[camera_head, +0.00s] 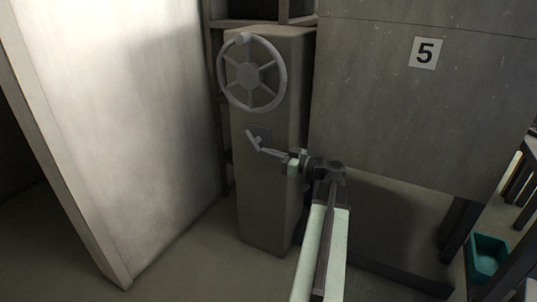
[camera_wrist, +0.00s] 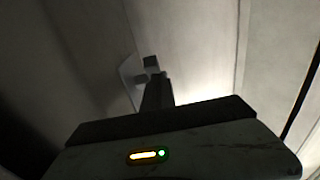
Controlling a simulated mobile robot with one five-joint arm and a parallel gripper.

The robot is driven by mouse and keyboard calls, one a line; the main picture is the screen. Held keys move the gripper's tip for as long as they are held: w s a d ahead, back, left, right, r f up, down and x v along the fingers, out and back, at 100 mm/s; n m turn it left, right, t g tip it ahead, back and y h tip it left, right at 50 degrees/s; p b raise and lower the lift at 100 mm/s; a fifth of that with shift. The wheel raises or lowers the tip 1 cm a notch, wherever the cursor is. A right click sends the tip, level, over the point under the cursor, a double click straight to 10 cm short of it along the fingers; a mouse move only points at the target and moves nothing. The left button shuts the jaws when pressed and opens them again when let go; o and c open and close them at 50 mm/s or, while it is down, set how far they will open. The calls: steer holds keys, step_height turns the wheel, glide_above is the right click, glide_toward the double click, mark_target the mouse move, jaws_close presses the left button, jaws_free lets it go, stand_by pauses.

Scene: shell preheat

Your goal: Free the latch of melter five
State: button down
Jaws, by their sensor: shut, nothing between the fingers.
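Below the wheel, a small pale latch lever (camera_head: 251,136) sits on a plate and leans to the upper left. My gripper (camera_head: 264,151) is shut and empty, its tips close to the lever's lower end. In the wrist view the shut fingers (camera_wrist: 156,92) point at the small latch (camera_wrist: 150,64). I cannot tell whether they touch it.
A pale wall panel (camera_head: 115,130) stands at the left. Dark shelving (camera_head: 222,110) is behind the pillar. A teal bin (camera_head: 488,256) lies on the floor at the lower right, beside dark legs. Bare floor (camera_head: 190,265) shows in front of the pillar.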

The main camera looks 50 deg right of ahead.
steer(key=shift+w+a+f+b, duration=0.1)
steer(key=shift+w+f+b, duration=0.2)
steer(key=shift+f+b, duration=0.35)
steer(key=shift+w+a+f+b, duration=0.1)
steer(key=shift+w+f+b, duration=0.3)
steer(key=shift+f, duration=0.4)
steer(key=shift+s, duration=0.15)
steer(key=s+f+b, duration=0.2)
steer(key=b, duration=0.1)
steer(key=s+d+f+b, duration=0.1)
steer(key=s+f+b, duration=0.2)
steer(key=s+d+f+b, duration=0.1)
steer(key=s+f+b, duration=0.1)
steer(key=f, duration=0.1)
steer(key=shift+s+f+b, duration=0.25)
steer(key=shift+b, duration=0.15)
